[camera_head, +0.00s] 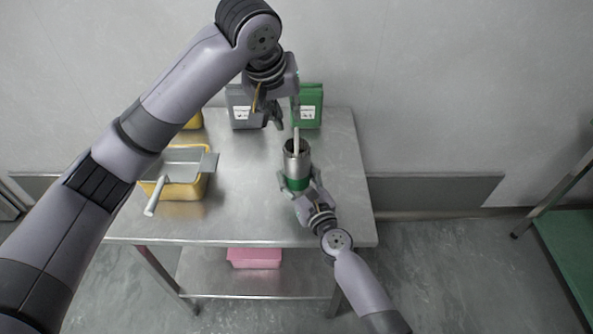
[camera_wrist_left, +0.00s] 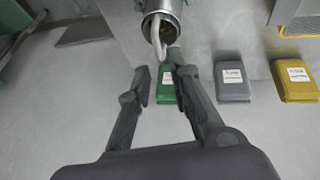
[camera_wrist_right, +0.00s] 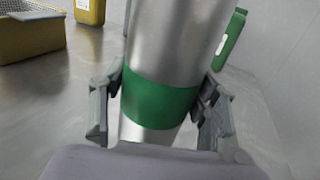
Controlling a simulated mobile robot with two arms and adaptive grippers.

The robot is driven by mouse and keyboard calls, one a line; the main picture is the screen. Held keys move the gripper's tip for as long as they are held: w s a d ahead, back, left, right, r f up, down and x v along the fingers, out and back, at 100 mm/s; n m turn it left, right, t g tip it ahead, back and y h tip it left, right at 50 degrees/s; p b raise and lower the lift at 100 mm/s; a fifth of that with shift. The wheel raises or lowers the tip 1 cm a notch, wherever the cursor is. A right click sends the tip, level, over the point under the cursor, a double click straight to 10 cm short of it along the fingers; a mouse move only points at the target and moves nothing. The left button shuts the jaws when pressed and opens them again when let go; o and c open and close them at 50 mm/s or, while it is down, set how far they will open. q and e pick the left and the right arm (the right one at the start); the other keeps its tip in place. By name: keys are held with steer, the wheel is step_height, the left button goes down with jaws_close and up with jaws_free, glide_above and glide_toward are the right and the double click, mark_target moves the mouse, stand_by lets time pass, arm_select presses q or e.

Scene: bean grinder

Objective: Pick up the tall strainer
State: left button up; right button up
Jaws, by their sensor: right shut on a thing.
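A tall metal cylinder with a green band (camera_head: 297,166) stands on the steel table; in the left wrist view I see its open mouth (camera_wrist_left: 158,12). A pale handle (camera_head: 296,140) sticks up out of it; whatever it belongs to inside is mostly hidden. My right gripper (camera_head: 298,192) is shut around the cylinder at its green band (camera_wrist_right: 160,103). My left gripper (camera_head: 272,120) is open and empty above the table, behind the cylinder; its fingers (camera_wrist_left: 160,82) show apart, near the handle. A flat mesh strainer with a pale handle (camera_head: 180,162) rests on a yellow bin (camera_head: 185,190) at the left.
A grey bag (camera_head: 243,112) and a green bag (camera_head: 311,108) with white labels stand at the table's back, with a yellow one (camera_wrist_left: 298,82) beside them. A pink bin (camera_head: 254,258) is on the lower shelf. The tabletop between the yellow bin and cylinder is clear.

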mark_target(296, 131)
arm_select(q)
steer(key=x, duration=0.9)
steer(key=shift+w+d+f, duration=0.15)
steer(key=shift+w+f, duration=0.1)
steer(key=shift+c, duration=0.6)
jaws_close()
steer(key=shift+r, duration=0.1)
